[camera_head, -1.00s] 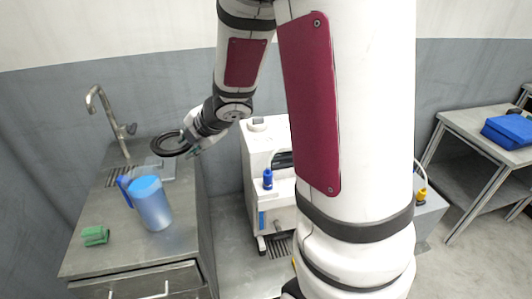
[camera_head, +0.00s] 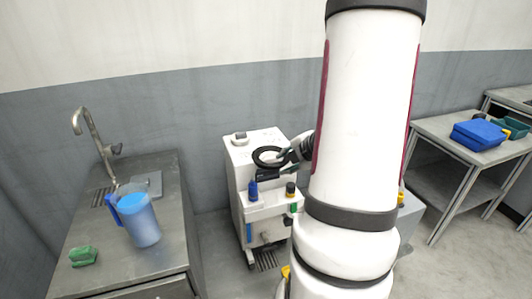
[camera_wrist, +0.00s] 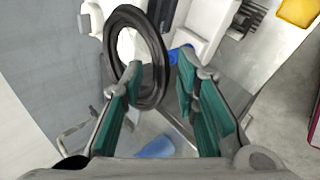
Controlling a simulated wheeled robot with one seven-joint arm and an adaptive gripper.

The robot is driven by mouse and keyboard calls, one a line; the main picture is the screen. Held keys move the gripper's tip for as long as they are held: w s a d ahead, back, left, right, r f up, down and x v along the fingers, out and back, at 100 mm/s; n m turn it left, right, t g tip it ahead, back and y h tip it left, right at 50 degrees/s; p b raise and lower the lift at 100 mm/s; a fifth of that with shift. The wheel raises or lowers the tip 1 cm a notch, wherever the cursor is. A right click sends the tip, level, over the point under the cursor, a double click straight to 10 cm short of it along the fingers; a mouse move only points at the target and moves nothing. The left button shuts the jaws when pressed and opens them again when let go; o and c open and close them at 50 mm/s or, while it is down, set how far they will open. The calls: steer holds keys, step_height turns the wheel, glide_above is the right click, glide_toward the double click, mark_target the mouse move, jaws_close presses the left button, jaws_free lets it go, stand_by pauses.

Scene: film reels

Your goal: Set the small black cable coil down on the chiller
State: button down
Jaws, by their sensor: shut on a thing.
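The small black cable coil (camera_head: 255,156) is a dark ring, seen in front of the upper part of the white chiller (camera_head: 239,163) in the head view. My gripper (camera_head: 284,158) comes in from the right and is shut on the coil's rim. In the wrist view the coil (camera_wrist: 160,62) passes between the teal-padded fingers of my gripper (camera_wrist: 163,72), with the white chiller (camera_wrist: 210,16) beyond it. I cannot tell whether the coil touches the chiller. My arm hides the area to the right.
A blue bottle (camera_head: 253,190) and a dark-capped bottle (camera_head: 290,190) stand on the chiller's front ledge. On the left, a sink counter (camera_head: 80,225) holds a blue pitcher (camera_head: 140,222) and a green sponge (camera_head: 83,256). A blue case (camera_head: 478,135) lies on the right table.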

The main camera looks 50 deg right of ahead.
steer(key=s+d+m, duration=0.1)
steer(key=s+d, duration=0.2)
steer(key=s, duration=0.2)
glide_toward(272, 156)
steer(key=w, duration=0.3)
steer(key=shift+h, duration=0.4)
steer(key=f, duration=0.1)
steer(key=f+b, duration=0.1)
steer(key=w+f+b, duration=0.1)
steer(key=shift+d+f, duration=0.3)
steer(key=shift+f, duration=0.1)
steer(key=shift+s, duration=0.1)
steer(key=shift+f, duration=0.15)
steer(key=c, duration=1.2)
jaws_free()
steer(key=shift+c, duration=0.2)
